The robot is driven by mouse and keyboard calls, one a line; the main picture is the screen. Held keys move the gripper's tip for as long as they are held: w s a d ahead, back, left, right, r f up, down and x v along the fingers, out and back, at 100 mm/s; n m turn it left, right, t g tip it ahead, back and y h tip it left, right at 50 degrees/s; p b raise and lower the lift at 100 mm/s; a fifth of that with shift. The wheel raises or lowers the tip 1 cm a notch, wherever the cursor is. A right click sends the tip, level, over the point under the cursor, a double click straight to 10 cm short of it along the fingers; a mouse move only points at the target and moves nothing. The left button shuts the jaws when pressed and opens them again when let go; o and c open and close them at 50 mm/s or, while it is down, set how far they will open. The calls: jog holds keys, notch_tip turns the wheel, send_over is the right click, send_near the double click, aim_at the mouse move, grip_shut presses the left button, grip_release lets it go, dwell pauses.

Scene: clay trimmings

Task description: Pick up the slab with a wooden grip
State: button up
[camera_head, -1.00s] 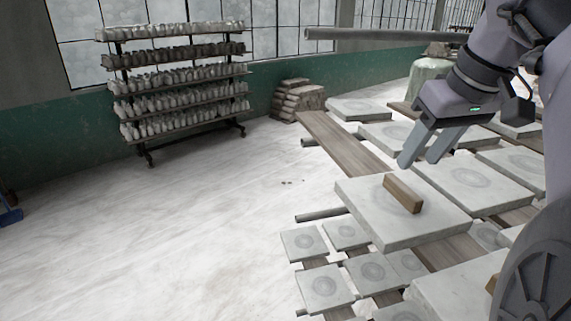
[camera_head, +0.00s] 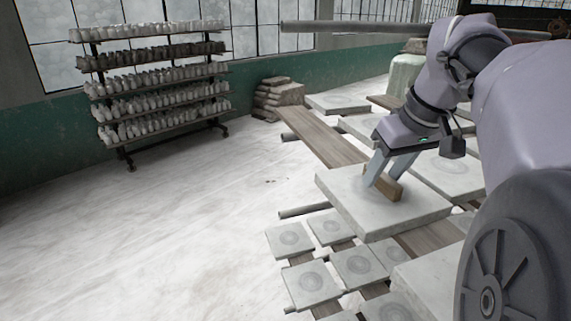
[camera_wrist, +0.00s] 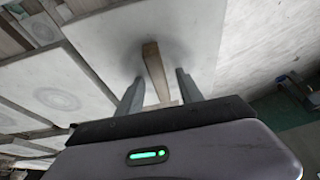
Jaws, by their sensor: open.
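The slab with a wooden grip (camera_head: 345,197) is a pale, thick square resting on the plank rack, with a brown wooden bar on its top. It also shows in the wrist view (camera_wrist: 105,45). My gripper (camera_head: 379,181) is over the slab, fingers pointing down and open. In the wrist view, the wooden grip (camera_wrist: 155,68) stands between my two fingers (camera_wrist: 160,90), with a gap visible on each side. In the head view one finger partly hides the grip. I cannot tell whether the fingertips touch the slab.
Other slabs (camera_head: 447,176) lie close by on the right and behind. Small square tiles (camera_head: 313,281) lie in front on lower planks. A pipe end (camera_head: 303,211) sticks out left of the slab. A shelf rack (camera_head: 160,90) stands by the wall. The floor (camera_head: 150,230) at left is clear.

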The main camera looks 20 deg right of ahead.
jog(key=shift+f, duration=0.2)
jog(key=shift+r, duration=0.1)
grip_shut()
